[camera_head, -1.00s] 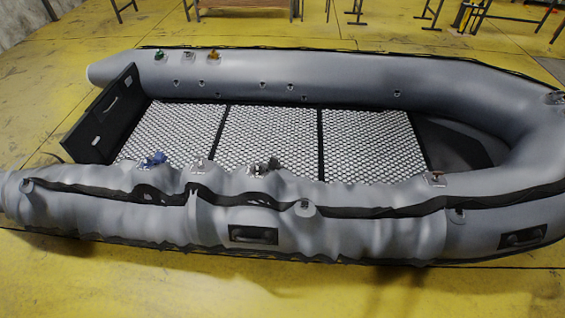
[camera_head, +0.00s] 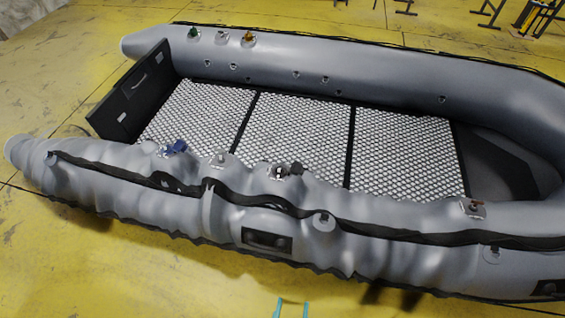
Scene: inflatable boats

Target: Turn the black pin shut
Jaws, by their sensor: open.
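The black pin (camera_head: 296,168) is a small dark knob on top of the near tube of a grey inflatable boat (camera_head: 390,205). It stands at a fitting with a light plate (camera_head: 279,171). It is too small to tell how far it is turned. Two teal fingertips of my gripper (camera_head: 291,309) show at the bottom edge, apart from each other with nothing between them. My gripper is below the near tube in the picture, well away from the pin. The rest of it is out of frame.
A blue fitting (camera_head: 176,147) and a grey one (camera_head: 221,159) sit left of the pin, an orange-brown one (camera_head: 475,207) to the right. The near tube looks wrinkled. Yellow floor (camera_head: 120,270) in front is clear. Furniture legs stand behind the boat.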

